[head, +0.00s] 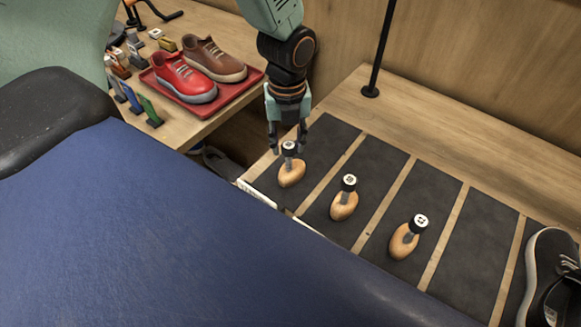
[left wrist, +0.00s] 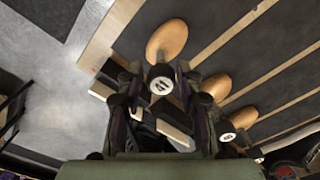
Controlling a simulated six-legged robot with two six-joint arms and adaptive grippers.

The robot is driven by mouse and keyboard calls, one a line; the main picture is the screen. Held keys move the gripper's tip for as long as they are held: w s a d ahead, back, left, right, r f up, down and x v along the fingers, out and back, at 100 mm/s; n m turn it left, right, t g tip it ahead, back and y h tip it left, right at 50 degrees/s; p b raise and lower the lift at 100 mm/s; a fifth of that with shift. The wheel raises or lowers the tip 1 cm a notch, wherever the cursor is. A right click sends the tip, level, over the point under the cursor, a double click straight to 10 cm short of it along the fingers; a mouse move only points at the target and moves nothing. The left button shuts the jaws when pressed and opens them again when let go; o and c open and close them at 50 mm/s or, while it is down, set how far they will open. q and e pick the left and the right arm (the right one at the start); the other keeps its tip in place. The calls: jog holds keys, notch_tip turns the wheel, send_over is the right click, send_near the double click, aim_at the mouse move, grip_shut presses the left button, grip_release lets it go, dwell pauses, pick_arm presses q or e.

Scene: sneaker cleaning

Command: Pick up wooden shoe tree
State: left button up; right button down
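Three wooden shoe trees with black, white-topped knobs stand on dark mat strips: the left one (head: 291,174), the middle one (head: 344,206) and the right one (head: 404,241). My left gripper (head: 288,138) points down over the left one, its fingers open on either side of the knob. In the left wrist view the knob (left wrist: 162,82), marked 41, is between the two fingertips, with the wooden body (left wrist: 166,40) beyond. Whether a finger touches the knob is unclear. My right gripper is not in view.
A red tray (head: 217,97) with a red shoe (head: 184,77) and a brown shoe (head: 215,58) is on the table at the upper left. A dark sneaker (head: 550,270) is at the far right. A black post (head: 377,55) rises behind the mats.

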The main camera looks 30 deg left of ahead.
aim_at(289, 169)
pick_arm(q)
notch_tip(289, 169, down, 6)
jog(key=shift+s+d+r, duration=0.1)
jog(key=shift+d, duration=0.05)
jog(key=shift+s+d+r, duration=0.1)
jog(key=shift+s+d, duration=0.05)
jog(key=shift+c, duration=1.4)
grip_shut()
